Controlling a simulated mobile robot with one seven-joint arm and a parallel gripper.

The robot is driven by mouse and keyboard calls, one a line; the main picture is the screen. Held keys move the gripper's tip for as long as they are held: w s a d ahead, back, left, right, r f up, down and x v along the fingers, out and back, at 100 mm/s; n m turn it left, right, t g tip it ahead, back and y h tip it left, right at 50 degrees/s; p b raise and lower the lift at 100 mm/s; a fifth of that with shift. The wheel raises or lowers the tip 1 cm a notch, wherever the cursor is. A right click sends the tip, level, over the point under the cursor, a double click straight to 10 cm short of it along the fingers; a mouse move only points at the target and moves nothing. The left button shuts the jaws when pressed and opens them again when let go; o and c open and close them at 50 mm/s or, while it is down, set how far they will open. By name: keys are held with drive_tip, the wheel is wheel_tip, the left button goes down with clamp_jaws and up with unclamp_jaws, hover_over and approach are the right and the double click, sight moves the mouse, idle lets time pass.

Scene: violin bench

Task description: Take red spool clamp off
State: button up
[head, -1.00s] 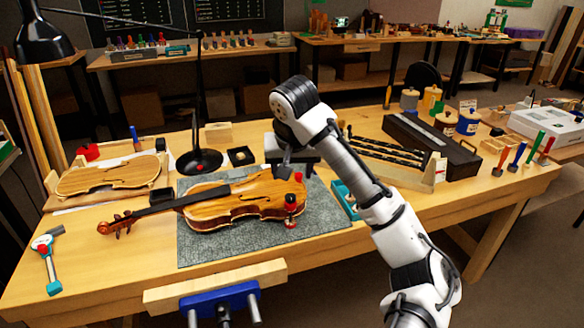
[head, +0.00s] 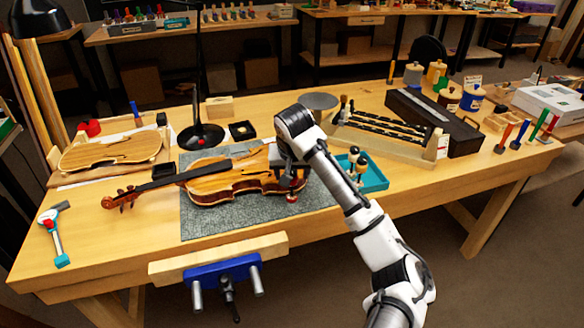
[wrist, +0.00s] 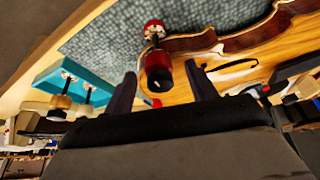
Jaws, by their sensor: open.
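The red spool clamp (head: 291,196) stands upright at the near edge of the violin (head: 215,184), at the right end of its body, partly hidden by my gripper. The violin lies on a grey mat (head: 205,225). My gripper (head: 291,172) is open just above the clamp. In the wrist view the clamp (wrist: 158,68) shows red and black ends, lying between and just beyond my two spread fingertips (wrist: 162,82). No finger visibly touches it. The violin's edge (wrist: 195,42) runs beside the clamp.
A teal tray (head: 375,183) with other spool clamps stands right of the mat. A rack of dark rods (head: 385,137) is behind it. A black lamp (head: 201,135) stands behind the violin.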

drive_tip(key=c, duration=1.1)
